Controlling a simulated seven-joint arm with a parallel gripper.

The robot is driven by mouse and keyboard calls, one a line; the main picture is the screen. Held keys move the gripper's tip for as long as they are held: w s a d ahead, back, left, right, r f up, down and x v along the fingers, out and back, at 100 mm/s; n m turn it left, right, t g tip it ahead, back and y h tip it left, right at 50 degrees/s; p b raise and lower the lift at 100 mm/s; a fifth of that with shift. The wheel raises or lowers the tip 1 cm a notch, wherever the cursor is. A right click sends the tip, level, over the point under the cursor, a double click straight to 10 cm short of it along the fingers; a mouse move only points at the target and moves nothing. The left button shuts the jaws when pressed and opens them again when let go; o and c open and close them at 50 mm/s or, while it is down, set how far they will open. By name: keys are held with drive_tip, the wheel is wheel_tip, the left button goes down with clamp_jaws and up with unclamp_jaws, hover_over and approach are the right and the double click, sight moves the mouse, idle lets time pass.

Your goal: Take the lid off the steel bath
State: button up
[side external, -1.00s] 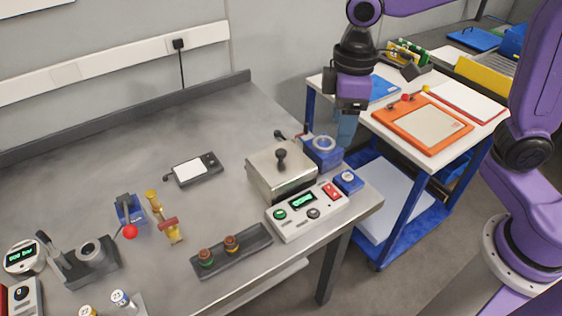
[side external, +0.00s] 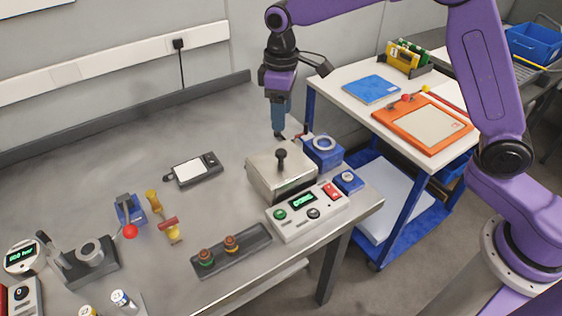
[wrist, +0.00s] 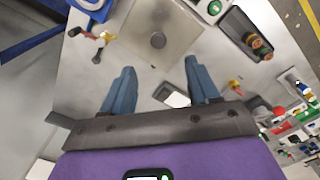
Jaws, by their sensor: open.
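The steel bath (side external: 283,187) is a square metal box near the right end of the grey bench. Its lid (side external: 268,165) lies flat on top, with a black knob (side external: 281,158) standing up from the middle. In the wrist view the lid (wrist: 150,25) is at the top centre, with the knob (wrist: 158,40) seen from above. My gripper (side external: 279,136) hangs above and behind the lid, apart from the knob. In the wrist view my gripper's two blue fingers (wrist: 158,75) are spread wide with nothing between them.
A control panel (side external: 307,213) with buttons and a display stands in front of the bath. A blue block with a ring (side external: 323,150) and a small blue box (side external: 348,181) stand to its right. A grey handheld device (side external: 193,171) lies to the left, with bare bench around it.

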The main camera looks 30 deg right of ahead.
sight(281, 151)
drive_tip(key=f, duration=1.2)
drive_tip(key=shift+w+f, duration=0.2)
drive_tip(key=shift+f, duration=0.1)
clamp_jaws()
